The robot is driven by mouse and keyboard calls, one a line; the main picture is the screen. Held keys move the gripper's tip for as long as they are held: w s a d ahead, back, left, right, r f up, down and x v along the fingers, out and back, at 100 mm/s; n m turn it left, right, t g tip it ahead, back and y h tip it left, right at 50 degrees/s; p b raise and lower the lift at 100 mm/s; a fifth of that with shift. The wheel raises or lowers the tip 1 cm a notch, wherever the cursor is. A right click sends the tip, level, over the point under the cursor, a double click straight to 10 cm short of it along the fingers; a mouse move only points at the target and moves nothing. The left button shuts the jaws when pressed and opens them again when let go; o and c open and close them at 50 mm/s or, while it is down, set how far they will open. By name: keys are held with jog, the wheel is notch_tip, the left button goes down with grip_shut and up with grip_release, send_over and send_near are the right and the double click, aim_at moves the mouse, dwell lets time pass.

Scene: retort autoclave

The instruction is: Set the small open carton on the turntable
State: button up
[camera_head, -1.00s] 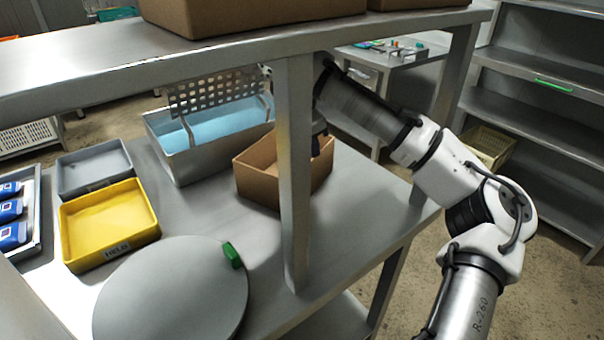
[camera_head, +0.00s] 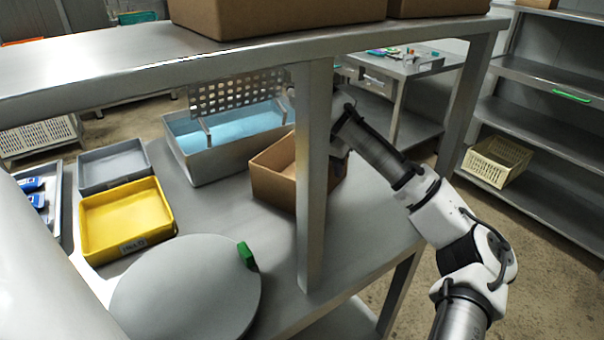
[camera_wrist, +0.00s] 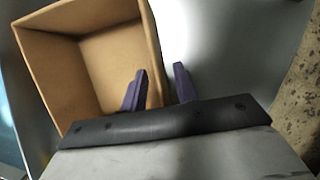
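The small open carton (camera_head: 270,188) is a brown box standing upright on the steel table, partly hidden by a table post in the head view. It fills the upper left of the wrist view (camera_wrist: 72,70). My gripper (camera_wrist: 160,85) is open at the carton's right wall in the wrist view. One dark finger shows over the carton's inside and the other outside, with the wall between them; I see no firm grip. In the head view the fingers are hidden behind the post. The turntable (camera_head: 185,295) is a bare grey disc at the front left, with a green block (camera_head: 247,255) at its edge.
The upright post (camera_head: 313,190) and an upper shelf (camera_head: 130,75) with large boxes bound the space. A yellow tray (camera_head: 125,215), a grey tray (camera_head: 112,165) and a blue-lined basin (camera_head: 195,165) stand behind the turntable. Bare table lies between carton and turntable.

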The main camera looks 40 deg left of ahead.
jog(key=shift+x, duration=1.1)
grip_shut()
jog(key=shift+r, duration=0.1)
